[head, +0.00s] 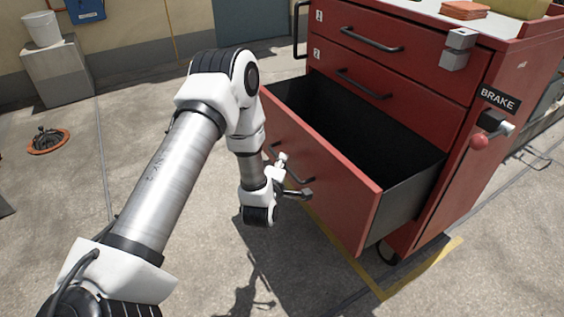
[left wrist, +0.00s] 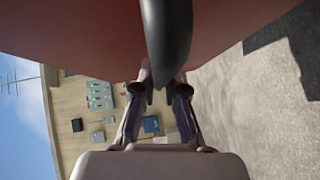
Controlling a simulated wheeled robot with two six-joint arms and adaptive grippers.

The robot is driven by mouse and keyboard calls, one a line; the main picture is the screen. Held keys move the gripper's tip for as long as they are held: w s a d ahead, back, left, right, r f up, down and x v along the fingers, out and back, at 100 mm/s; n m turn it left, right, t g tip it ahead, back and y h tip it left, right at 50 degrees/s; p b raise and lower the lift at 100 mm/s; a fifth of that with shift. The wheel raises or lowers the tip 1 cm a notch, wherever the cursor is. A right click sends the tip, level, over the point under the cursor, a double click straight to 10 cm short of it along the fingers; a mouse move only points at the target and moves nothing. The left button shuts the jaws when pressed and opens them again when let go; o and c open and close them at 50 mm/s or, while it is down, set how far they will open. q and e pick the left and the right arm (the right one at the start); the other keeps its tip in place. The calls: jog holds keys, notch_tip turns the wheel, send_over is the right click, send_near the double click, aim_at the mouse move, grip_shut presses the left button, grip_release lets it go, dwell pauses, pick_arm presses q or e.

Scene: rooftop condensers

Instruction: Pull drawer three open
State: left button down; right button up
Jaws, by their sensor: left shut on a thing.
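The red tool cabinet (head: 484,75) has drawers marked 1 and 2 shut. Below them, drawer three (head: 345,200) stands far out, its dark, empty-looking inside in view. Its dark bar handle (head: 298,179) is on the red front. My left gripper (head: 300,192) is at this handle, low in front of the drawer, and shut on it. In the left wrist view the handle (left wrist: 167,40) runs down between the two fingers (left wrist: 160,90), with the red drawer front behind. The exact finger contact is partly hidden in the head view. My right gripper is not in view.
A brake lever with a red knob (head: 479,143) and a grey latch block (head: 458,48) are on the cabinet. A white bucket (head: 41,30) stands on a grey box. Concrete floor between is clear.

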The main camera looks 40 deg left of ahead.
pick_arm(q)
jog(key=c, duration=1.2)
grip_release()
jog(key=v, duration=1.2)
jog(key=shift+f, duration=0.1)
